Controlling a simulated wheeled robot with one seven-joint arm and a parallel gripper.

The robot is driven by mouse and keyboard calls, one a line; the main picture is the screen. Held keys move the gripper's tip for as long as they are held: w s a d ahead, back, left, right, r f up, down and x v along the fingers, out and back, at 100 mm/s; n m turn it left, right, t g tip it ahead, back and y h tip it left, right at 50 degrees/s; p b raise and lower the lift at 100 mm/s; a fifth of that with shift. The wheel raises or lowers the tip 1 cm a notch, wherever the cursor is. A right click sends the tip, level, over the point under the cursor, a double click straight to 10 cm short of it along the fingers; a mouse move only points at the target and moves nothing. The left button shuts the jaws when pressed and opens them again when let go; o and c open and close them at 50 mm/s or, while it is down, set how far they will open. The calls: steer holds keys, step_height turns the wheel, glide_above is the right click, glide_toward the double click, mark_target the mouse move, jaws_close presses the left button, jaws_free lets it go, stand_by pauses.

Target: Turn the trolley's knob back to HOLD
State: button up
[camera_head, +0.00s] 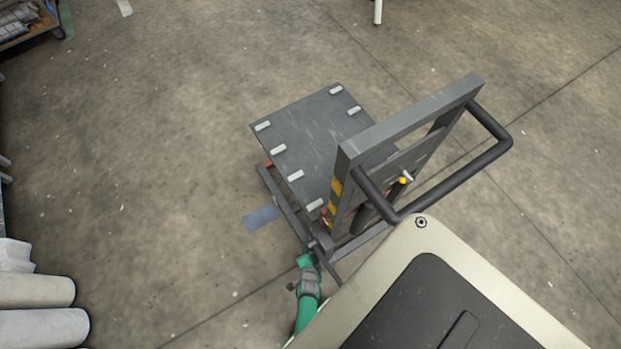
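The trolley (315,135) has a dark grey deck with several light pads, an upright grey frame and a black push handle (455,180). A small yellow and silver fitting (405,179) on the frame's crossbar looks like the knob; its setting and any lettering are too small to read. A small red and yellow part (325,218) shows low at the frame's left post. My green arm reaches up from the bottom edge. My gripper (321,238) is close to the base of that post, well below and left of the yellow fitting. Its fingers are too small and dark to tell apart.
Pale rolls (35,300) lie at the lower left edge. A loaded rack (25,22) stands at the top left. A white leg (378,12) shows at the top. A blue patch (262,217) marks the floor left of the trolley. The concrete floor around is mostly clear.

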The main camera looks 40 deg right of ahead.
steer(key=shift+w+d+f, duration=0.1)
steer(key=shift+f, duration=0.05)
steer(key=shift+w, duration=0.1)
steer(key=c, duration=1)
steer(key=shift+s+a+g, duration=0.2)
steer(key=shift+s+g, duration=0.05)
steer(key=shift+g, duration=0.25)
steer(key=shift+w+d, duration=0.1)
